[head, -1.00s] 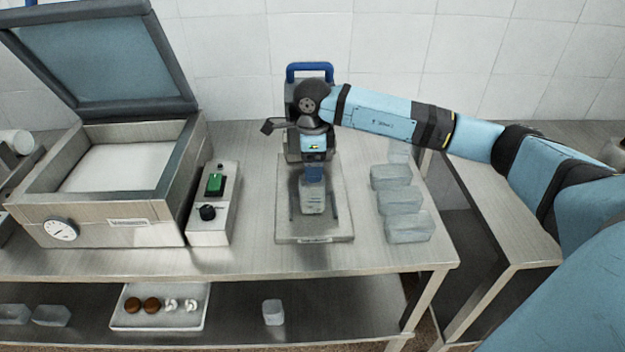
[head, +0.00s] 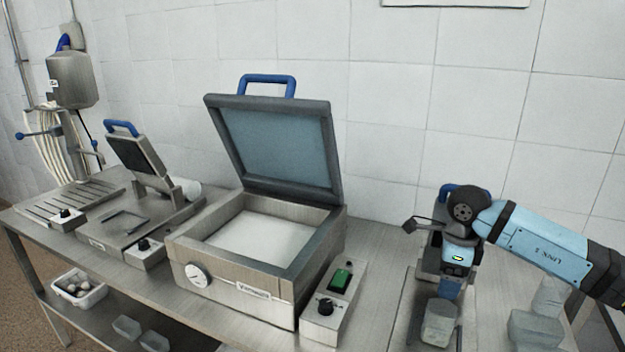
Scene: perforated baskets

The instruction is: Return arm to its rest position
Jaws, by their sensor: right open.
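My right arm (head: 545,255) is light blue and comes in from the right edge. Its gripper (head: 448,292) points down over the metal plate of a small device at the right and is open. A translucent block-shaped container (head: 439,325) stands right under its blue fingers. I cannot tell whether the fingers touch it. The device's blue handle (head: 462,189) shows behind the arm. My left gripper is not in view.
An open vacuum machine (head: 240,290) with a raised lid (head: 275,145) stands mid-table. A switch box (head: 333,305) sits between it and the gripper. More translucent containers (head: 535,328) stand at right. A smaller sealer (head: 140,165) stands left.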

